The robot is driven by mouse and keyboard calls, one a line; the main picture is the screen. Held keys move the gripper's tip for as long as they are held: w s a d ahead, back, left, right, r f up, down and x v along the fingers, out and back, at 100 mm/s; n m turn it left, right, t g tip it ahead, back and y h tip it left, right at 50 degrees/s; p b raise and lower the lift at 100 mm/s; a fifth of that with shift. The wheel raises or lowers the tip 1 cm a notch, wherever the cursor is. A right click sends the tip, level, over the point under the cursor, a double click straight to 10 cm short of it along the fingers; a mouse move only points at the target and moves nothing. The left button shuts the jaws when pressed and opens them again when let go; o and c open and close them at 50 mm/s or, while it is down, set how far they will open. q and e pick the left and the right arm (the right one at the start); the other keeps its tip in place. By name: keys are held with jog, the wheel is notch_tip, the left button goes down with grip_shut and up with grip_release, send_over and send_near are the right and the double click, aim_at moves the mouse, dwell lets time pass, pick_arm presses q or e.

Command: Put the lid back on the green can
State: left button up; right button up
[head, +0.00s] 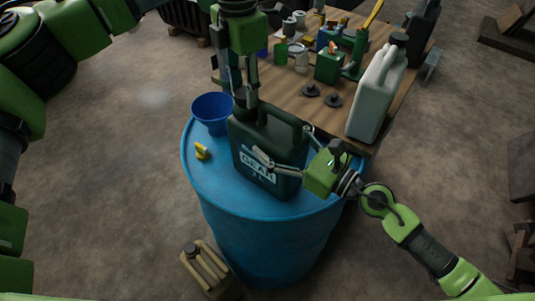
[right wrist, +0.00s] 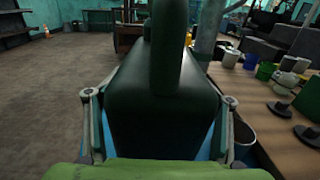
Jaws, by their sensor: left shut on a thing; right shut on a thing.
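The dark green can (head: 268,145) stands upright on the blue drum (head: 270,204), with a pale label on its front. My left gripper (head: 240,103) comes down from above at the can's top left corner and is shut. The lid between its fingers is mostly hidden, and I cannot tell whether it touches the can's neck. My right gripper (head: 283,143) is shut on the can's body from the right, one finger on the label side. In the right wrist view the can (right wrist: 160,105) fills the space between the fingers, its handle upward.
A blue funnel (head: 211,112) and a small yellow item (head: 202,151) are on the drum. A wooden table (head: 290,103) behind holds a white canister (head: 376,95), a small green can (head: 328,67), two dark discs and several bottles. A tan canister (head: 205,270) stands on the floor.

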pick_arm(q)
jog(key=o, duration=1.2)
jog(key=shift+s+d, duration=0.1)
jog(key=shift+d, duration=0.15)
jog(key=shift+r, duration=0.1)
jog(key=shift+r, duration=0.25)
notch_tip(320, 180, up, 4)
jog(key=shift+a, duration=0.15)
notch_tip(320, 180, up, 3)
jog(key=m, duration=0.5)
jog(key=shift+a+r, duration=0.1)
jog(key=shift+r, duration=0.05)
